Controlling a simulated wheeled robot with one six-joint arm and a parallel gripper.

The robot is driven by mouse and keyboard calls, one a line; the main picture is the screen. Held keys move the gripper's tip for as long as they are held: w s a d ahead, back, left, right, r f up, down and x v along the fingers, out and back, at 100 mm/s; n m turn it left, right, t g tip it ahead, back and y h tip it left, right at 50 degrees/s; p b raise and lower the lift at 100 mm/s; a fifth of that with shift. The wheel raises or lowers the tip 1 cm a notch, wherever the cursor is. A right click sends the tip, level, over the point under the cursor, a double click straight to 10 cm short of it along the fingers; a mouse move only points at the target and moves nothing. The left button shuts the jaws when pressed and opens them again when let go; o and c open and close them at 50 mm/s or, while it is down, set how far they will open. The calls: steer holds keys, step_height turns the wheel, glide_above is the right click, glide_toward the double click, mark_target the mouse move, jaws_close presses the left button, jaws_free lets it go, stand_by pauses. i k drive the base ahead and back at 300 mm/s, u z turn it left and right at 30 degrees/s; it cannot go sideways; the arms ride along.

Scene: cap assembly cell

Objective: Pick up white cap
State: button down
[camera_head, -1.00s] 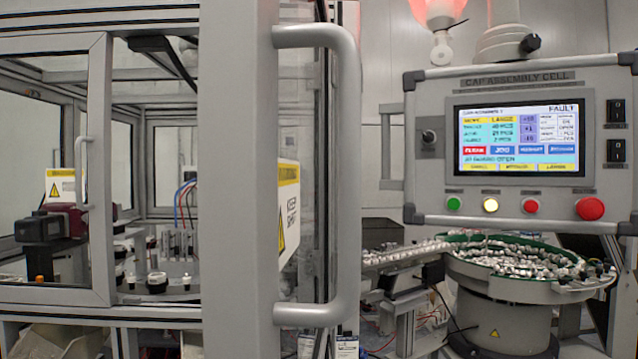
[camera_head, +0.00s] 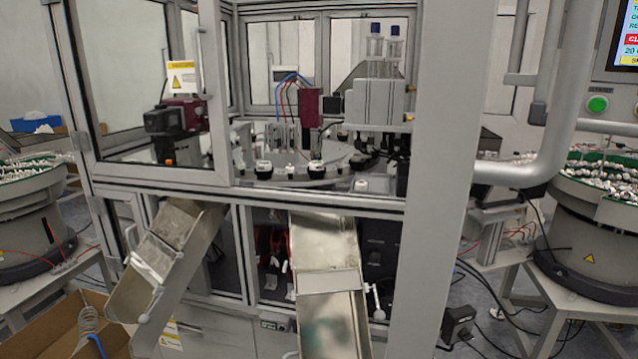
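A small white piece that looks like the white cap (camera_head: 361,185) sits at the front edge of the assembly cell, right of the round indexing table (camera_head: 290,180). Dark holders with pale tops (camera_head: 263,167) stand on that table, one more (camera_head: 316,167) to the right; they are too small to tell whether each bears a cap. My gripper is not in view, so its state and distance from the cap do not show.
A grey post with a large handle (camera_head: 560,110) stands close on the right. Two metal chutes (camera_head: 328,255) slope out below the table. Bowl feeders (camera_head: 600,210) stand on both sides. A cardboard box (camera_head: 60,325) is at bottom left. The front opening above the cap looks clear.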

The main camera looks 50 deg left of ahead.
mark_target(360, 185)
steer(key=u, duration=1.5)
steer(key=k, duration=0.25)
steer(key=u, duration=0.05)
steer(key=i, duration=0.25)
